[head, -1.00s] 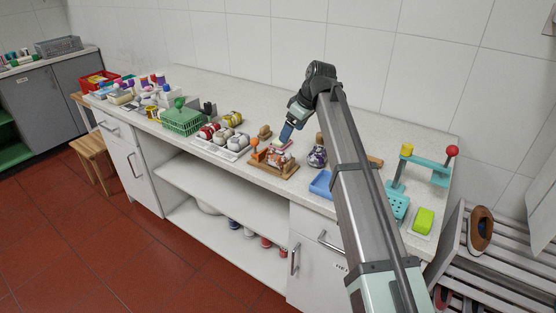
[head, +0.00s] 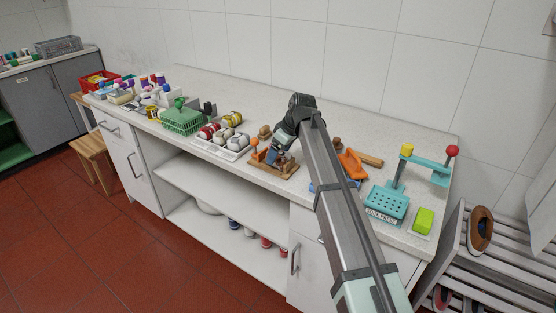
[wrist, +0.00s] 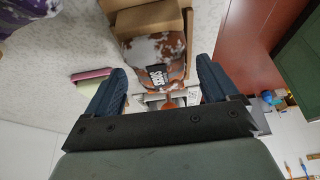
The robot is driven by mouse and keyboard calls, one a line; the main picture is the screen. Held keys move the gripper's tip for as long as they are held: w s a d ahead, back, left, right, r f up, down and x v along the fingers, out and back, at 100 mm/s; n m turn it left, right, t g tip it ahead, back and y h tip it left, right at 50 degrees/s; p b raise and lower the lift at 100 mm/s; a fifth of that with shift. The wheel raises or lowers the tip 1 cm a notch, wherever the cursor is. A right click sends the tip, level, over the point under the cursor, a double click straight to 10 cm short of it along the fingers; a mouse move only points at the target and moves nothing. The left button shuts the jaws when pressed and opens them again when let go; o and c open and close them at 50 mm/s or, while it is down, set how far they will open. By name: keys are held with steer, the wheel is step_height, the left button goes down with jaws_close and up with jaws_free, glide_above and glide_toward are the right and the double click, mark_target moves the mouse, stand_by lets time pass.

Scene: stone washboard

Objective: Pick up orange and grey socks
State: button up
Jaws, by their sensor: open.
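A bundle with brown-orange and grey-white patches and a small dark label (wrist: 170,48), which looks like the orange and grey socks, lies against a brown wooden piece (wrist: 150,18) in the wrist view. My gripper (wrist: 162,72) is open, with one blue finger on each side of the bundle's near part. I cannot tell whether the fingers touch it. In the head view my gripper (head: 276,152) is low over a wooden tray (head: 287,174) on the counter, and it mostly hides the bundle.
An orange ball (head: 255,142) stands at the tray's left. A white rack of rolled items (head: 222,143) and a green basket (head: 184,121) are farther left. An orange object (head: 351,164), a teal press (head: 386,205) and a green block (head: 424,220) are to the right. A purple item (wrist: 18,10) shows in the wrist view.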

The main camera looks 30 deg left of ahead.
steer(key=shift+x, duration=1.05)
steer(key=shift+c, duration=0.2)
steer(key=c, duration=1.1)
